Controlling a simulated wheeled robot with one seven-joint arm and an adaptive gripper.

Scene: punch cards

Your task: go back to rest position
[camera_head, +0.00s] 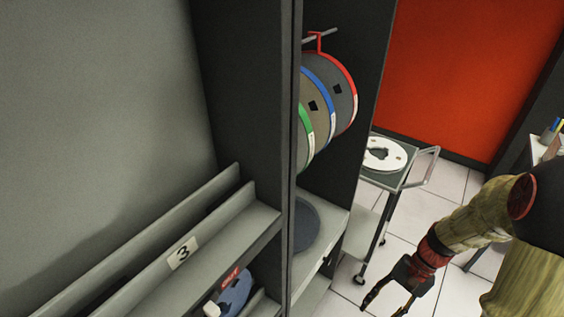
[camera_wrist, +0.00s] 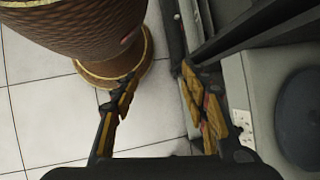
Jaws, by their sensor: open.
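My gripper (camera_head: 388,300) hangs low at the bottom right of the head view, below my bent arm, over the tiled floor. In the wrist view my gripper (camera_wrist: 163,98) shows its two yellow and black fingers spread apart with nothing between them. White floor tiles show through the gap. The right finger appears close to the edge of a grey unit (camera_wrist: 238,82) in the wrist view; I cannot tell whether they touch.
A dark cabinet has hanging reels (camera_head: 338,88) and a shelf marked 3 (camera_head: 182,252). A trolley (camera_head: 392,178) carries a white reel (camera_head: 384,154). A brown round vessel (camera_wrist: 85,35) stands left of my fingers.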

